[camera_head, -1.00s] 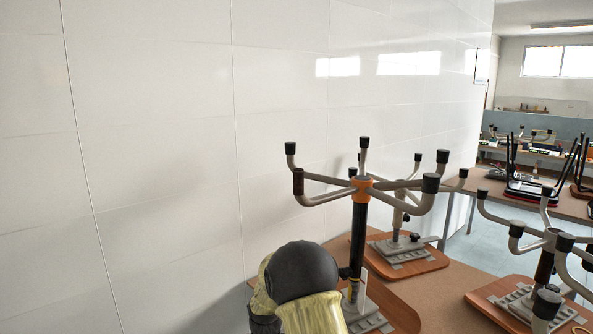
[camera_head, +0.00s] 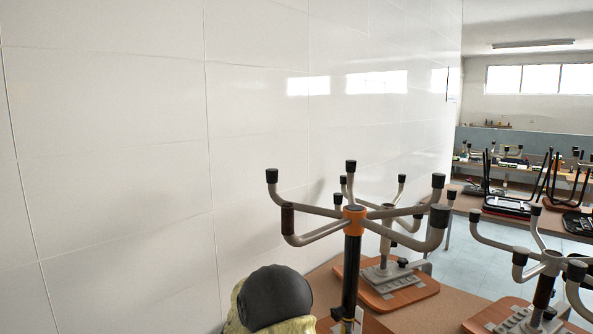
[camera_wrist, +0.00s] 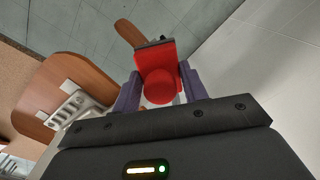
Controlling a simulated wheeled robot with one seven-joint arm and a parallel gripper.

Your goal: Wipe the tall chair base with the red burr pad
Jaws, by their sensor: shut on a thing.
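The tall chair base (camera_head: 353,213) stands upside down on the bench in the head view. It has a black column, an orange hub and several grey arms with black end caps. The red burr pad (camera_wrist: 155,65) is in the wrist view, between the two purple fingers of my gripper (camera_wrist: 160,84), which is shut on it. The pad is apart from any chair base, as far as I can see. My gripper and the pad do not show in the head view, where only part of my arm shows at the bottom.
A second upturned base (camera_head: 388,225) stands behind the tall one, and a third base (camera_head: 548,262) stands at right. A white tiled wall (camera_head: 110,150) closes the left. In the wrist view, a wooden seat (camera_wrist: 80,70) lies left of the pad.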

